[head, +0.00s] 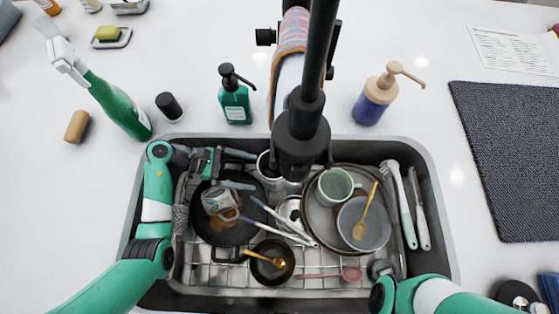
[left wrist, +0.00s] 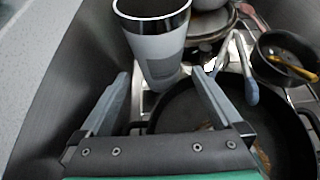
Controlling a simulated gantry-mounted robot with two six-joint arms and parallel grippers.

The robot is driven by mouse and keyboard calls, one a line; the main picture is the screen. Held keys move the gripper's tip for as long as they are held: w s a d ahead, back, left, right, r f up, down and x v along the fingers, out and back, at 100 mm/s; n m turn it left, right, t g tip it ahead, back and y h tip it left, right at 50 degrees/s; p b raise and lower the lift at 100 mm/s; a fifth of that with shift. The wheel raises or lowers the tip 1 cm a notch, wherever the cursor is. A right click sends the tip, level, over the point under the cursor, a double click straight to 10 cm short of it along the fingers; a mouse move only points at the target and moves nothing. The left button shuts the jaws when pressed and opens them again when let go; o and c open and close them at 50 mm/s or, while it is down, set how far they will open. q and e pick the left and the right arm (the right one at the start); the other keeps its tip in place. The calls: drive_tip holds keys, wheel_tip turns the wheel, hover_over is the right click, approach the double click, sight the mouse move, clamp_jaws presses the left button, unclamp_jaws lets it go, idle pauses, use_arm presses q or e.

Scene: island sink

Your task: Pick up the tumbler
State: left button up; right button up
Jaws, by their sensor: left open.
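The tumbler (head: 267,170) stands near the back wall of the sink in the head view, partly hidden by the black faucet. It is pale grey-white with a dark rim. In the left wrist view the tumbler (left wrist: 158,45) is upright, just ahead of my fingers and roughly between their lines. My left gripper (head: 254,170) is open, its two blue-grey fingers reaching toward the tumbler from the left. In the left wrist view the open fingers of my left gripper (left wrist: 160,82) have nothing clamped between them. My right arm enters at the lower right, but its fingers do not show.
A black pan (head: 205,232) lies below my left gripper, with a clear glass-like item (head: 216,201) in it. A green mug (head: 335,186), a grey bowl (head: 375,232) and a small dark pan (head: 260,270) crowd the sink (head: 430,180). The faucet (head: 301,130) hangs overhead.

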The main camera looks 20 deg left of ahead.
sight(270, 175)
use_arm(q)
drive_tip(key=shift+w+r, duration=0.1)
drive_tip(key=shift+w, duration=0.2)
drive_tip(key=shift+d+f, duration=0.6)
drive_tip(key=shift+d, duration=0.35)
drive_tip(key=shift+w, duration=0.15)
drive_tip(key=b+x, duration=0.2)
drive_tip(key=x, duration=0.3)
drive_tip(key=shift+a+f, duration=0.1)
drive_tip(key=shift+f, duration=0.05)
drive_tip(key=c, duration=1.3)
drive_tip(key=shift+c, duration=0.2)
